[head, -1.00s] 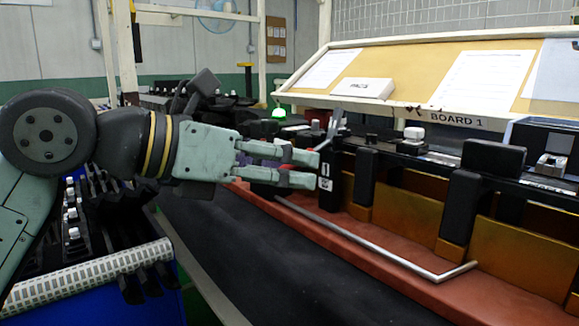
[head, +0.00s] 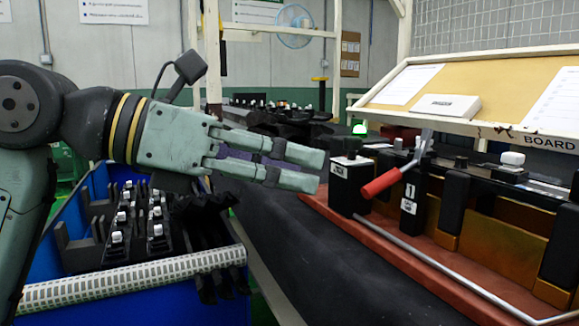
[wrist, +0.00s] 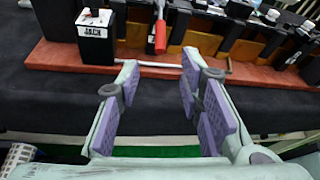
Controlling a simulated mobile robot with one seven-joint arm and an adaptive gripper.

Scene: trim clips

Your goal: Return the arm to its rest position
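My gripper (head: 318,171) is held out level over the dark surface beside the fixture, left of the lever with the red handle (head: 381,183). Its two fingers are apart, with nothing between them. In the wrist view my gripper (wrist: 160,70) also shows open and empty, its purple pads facing each other. The lever's red grip shows beyond the fingertips in that view (wrist: 160,38), apart from them. The grip points down and left from its grey arm. A black block labelled JACK (wrist: 95,40) stands left of the lever in the wrist view.
A blue bin (head: 150,285) with black racks and a white perforated rim lies below my arm. The red-brown fixture base (head: 400,245) carries a bent metal rod (head: 450,275). The sloped BOARD 1 panel (head: 490,90) rises behind. The dark surface (head: 290,240) below my gripper is clear.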

